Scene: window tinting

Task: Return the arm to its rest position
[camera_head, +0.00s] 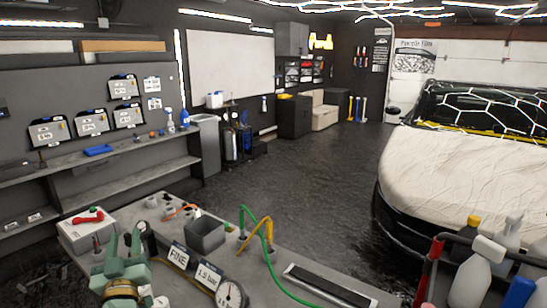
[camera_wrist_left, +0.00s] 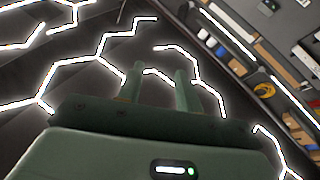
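My left arm comes in at the lower left of the head view, and its green gripper (camera_head: 124,246) is over the near left part of the grey workbench (camera_head: 262,262). The left wrist view shows the two green fingers (camera_wrist_left: 160,88) standing apart with nothing between them. They point up towards the ceiling with its bright hexagonal lights (camera_wrist_left: 112,66). My right arm and gripper are not in view.
Near the left gripper are a white box with a red-handled tool (camera_head: 88,228), a grey open bin (camera_head: 206,233), a FINE sign (camera_head: 178,256) and a round gauge (camera_head: 230,294). Spray bottles (camera_head: 470,275) stand at lower right. A covered car (camera_head: 460,175) stands beyond.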

